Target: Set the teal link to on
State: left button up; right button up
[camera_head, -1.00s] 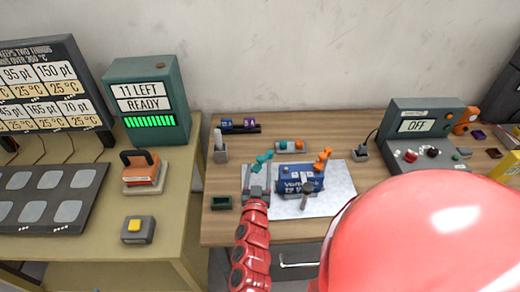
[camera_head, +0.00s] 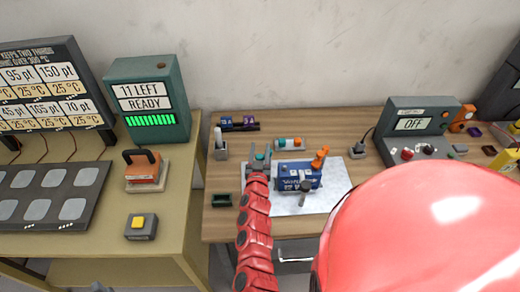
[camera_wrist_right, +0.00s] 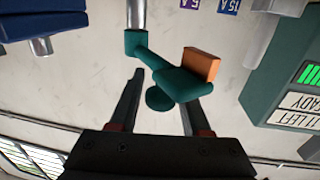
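The teal link shows in the head view (camera_head: 259,157) as a small bit of teal at my right gripper, mostly hidden by it. In the right wrist view the teal link (camera_wrist_right: 182,84) bends from a joint on a metal rod, with an orange block against it. My right gripper shows in the head view (camera_head: 259,167) and in the wrist view (camera_wrist_right: 160,92). Its fingers are apart, with the link's round teal end seen between them; contact is unclear. A blue box (camera_head: 300,176) with an orange lever (camera_head: 319,158) stands just right of the gripper. My left gripper is not in view.
A pale mat (camera_head: 335,187) lies under the box on the wooden table. A control unit reading OFF (camera_head: 416,124) stands right.

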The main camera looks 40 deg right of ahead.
grip_shut()
dwell(1.1)
